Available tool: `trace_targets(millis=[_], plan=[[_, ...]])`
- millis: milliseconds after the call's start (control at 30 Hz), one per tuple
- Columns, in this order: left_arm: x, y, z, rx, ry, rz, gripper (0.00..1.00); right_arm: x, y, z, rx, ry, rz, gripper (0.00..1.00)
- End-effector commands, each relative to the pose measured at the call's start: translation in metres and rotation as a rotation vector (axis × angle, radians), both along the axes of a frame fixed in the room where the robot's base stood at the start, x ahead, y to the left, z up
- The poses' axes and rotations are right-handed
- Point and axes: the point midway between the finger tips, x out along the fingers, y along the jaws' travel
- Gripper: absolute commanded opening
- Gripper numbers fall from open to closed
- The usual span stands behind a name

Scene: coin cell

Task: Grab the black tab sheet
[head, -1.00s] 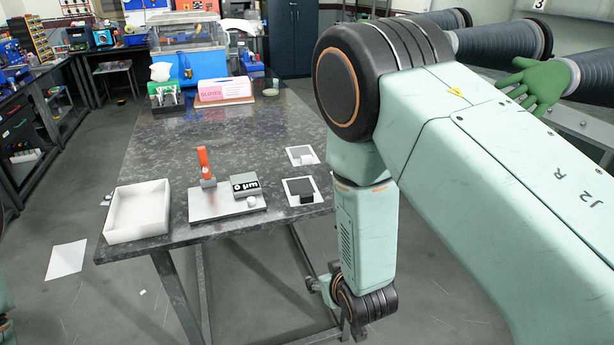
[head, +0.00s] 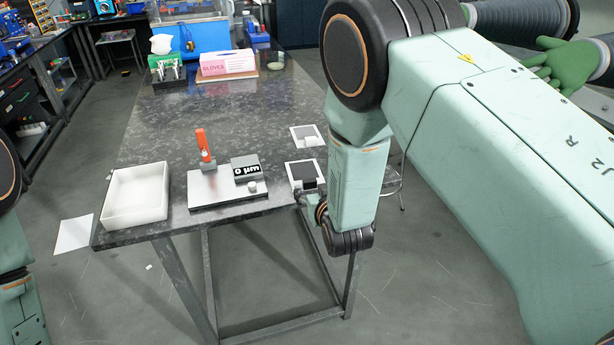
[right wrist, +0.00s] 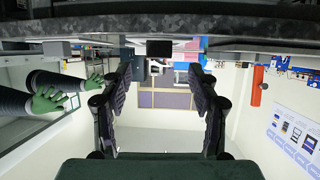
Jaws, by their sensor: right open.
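The black tab sheet (head: 303,170) lies on a white square near the right front edge of the table in the head view. My right gripper (head: 308,200) is at that table edge, just in front of the sheet and partly hidden by my own wrist. In the right wrist view the fingers of my right gripper (right wrist: 158,78) are spread and empty. A small black block, seemingly the sheet's tab (right wrist: 159,47), shows at the table edge beyond and between the fingertips. My left gripper is out of view; only part of my left arm shows.
A second white square with a lighter tab (head: 306,137) lies behind the black one. To the left are a grey gauge plate (head: 215,192) with an orange lever (head: 203,143) and "0 µm" display (head: 246,169), and a white tray (head: 136,218). The table middle is clear.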

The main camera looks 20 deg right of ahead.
Motion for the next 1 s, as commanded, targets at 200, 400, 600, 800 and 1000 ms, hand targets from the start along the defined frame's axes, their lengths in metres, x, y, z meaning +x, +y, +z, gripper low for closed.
trace_targets(millis=[200,400,600,800,1000], plan=[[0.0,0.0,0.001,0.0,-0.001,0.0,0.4,0.028,-0.003,-0.012,0.001,-0.001,-0.003,0.6],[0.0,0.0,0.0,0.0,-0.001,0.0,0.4,0.042,-0.004,-0.018,0.001,0.001,-0.001,0.6],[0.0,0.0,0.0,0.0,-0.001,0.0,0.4,0.044,-0.005,-0.018,0.0,0.002,-0.001,0.6],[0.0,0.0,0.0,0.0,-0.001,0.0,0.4,0.044,-0.005,-0.018,0.0,0.002,-0.001,0.48],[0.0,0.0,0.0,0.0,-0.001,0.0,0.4,0.044,-0.005,-0.018,0.0,0.001,-0.001,0.31]])
